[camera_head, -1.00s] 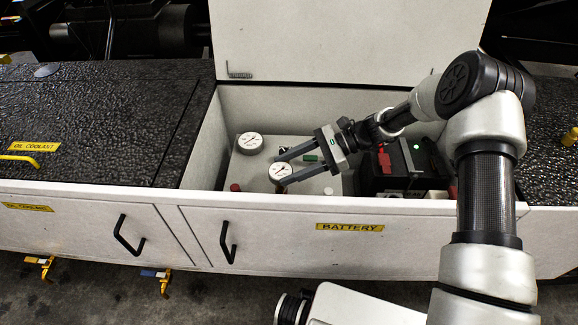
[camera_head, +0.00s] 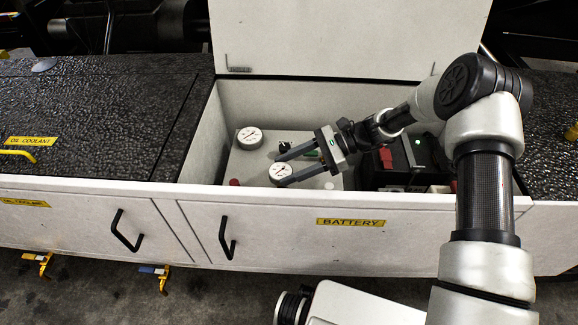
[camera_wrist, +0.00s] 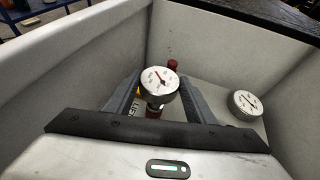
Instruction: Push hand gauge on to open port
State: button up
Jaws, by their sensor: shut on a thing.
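The hand gauge (camera_head: 281,171), a round white dial with a metal body, is between the fingers of my gripper (camera_head: 280,169) in the head view. My gripper is shut on it, above the pale box top in the open battery bay. In the wrist view the gauge (camera_wrist: 158,84) sits between the two dark fingers, its dial facing the camera. Its underside and whatever is directly below are mostly hidden. A dark fitting (camera_head: 285,147) on the box top lies just behind the fingers. I cannot tell which fitting is the open port.
A second gauge (camera_head: 249,137) stands on the box top, left of and behind the held one. A red cap (camera_head: 234,182) is near the front wall. A black unit with red parts (camera_head: 386,157) is at right. The bay walls (camera_head: 205,125) and raised lid surround the space.

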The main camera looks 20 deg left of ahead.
jog(key=shift+f, duration=0.25)
jog(key=o, duration=1.5)
jog(key=shift+c, duration=0.2)
jog(key=p+v, duration=0.2)
jog(key=v, duration=1.5)
jog(key=shift+d+r, duration=0.15)
jog(key=shift+d, duration=0.05)
